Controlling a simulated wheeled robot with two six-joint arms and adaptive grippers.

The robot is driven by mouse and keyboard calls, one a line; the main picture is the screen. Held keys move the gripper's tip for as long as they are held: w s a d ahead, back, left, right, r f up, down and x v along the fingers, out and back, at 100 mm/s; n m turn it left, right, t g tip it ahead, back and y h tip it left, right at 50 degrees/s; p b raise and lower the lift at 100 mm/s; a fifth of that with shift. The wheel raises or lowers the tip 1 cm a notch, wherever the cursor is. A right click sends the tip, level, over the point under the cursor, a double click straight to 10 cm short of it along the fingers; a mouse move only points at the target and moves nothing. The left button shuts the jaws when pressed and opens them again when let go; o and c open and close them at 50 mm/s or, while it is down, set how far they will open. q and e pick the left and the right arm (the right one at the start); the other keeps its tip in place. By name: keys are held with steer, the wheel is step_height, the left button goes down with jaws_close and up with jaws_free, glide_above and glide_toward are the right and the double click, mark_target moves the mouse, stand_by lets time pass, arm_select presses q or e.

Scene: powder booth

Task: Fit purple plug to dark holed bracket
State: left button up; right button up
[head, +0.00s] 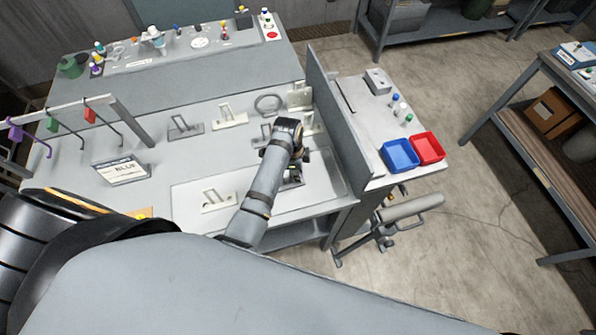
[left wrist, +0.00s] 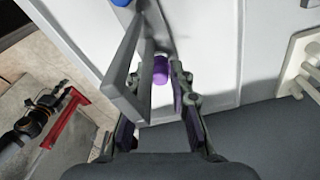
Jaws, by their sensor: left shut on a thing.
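The purple plug (left wrist: 160,70) sits between the fingertips of my left gripper (left wrist: 158,78) in the left wrist view. The gripper is shut on it. The dark grey bracket (left wrist: 131,62), with its upright triangular frame, stands close in front and hides part of the left finger. The plug overlaps the bracket's edge in the picture; I cannot tell whether it touches it or is in a hole. In the head view my left gripper (head: 292,172) is low over the tray on the bench, mostly hidden by its own arm. My right gripper is not in view.
Cream brackets (head: 229,117) and a grey one (head: 184,127) stand on the bench (head: 150,185). An upright panel (head: 340,130) bounds it at right. Beyond are a blue bin (head: 400,156) and a red bin (head: 428,148). Hooks hang at left near a sign (head: 122,170).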

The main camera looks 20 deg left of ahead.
arm_select(q)
steer(key=shift+f, duration=0.3)
steer(key=shift+s, duration=0.1)
steer(key=o, duration=0.8)
steer(key=shift+r, duration=0.1)
step_height(320, 180, up, 12)
steer(key=a, duration=0.1)
steer(key=shift+a, duration=0.2)
